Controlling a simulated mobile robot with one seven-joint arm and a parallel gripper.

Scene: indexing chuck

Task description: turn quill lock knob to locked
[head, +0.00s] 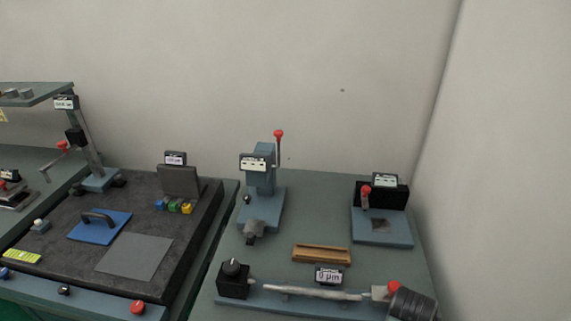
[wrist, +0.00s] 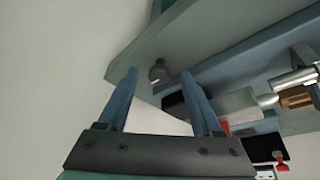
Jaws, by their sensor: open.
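In the wrist view my gripper (wrist: 158,76) is open, its two blue fingers apart with nothing held between them. A small dark grey round knob (wrist: 158,72) shows beyond the fingertips, in line with the gap, on a grey-green surface. The fingers look apart from it. I cannot tell whether it is the quill lock knob. In the head view, a blue-grey upright device (head: 262,180) with a red-ball lever (head: 278,135) has a small dark knob (head: 247,199) low on its left side. No lock marking is readable. My gripper does not show in the head view.
A black box with a round knob (head: 232,268) stands at the front left of the right bench. A wooden tray (head: 321,254), a long bar (head: 310,292) and a red-knobbed fixture (head: 382,225) share this bench.

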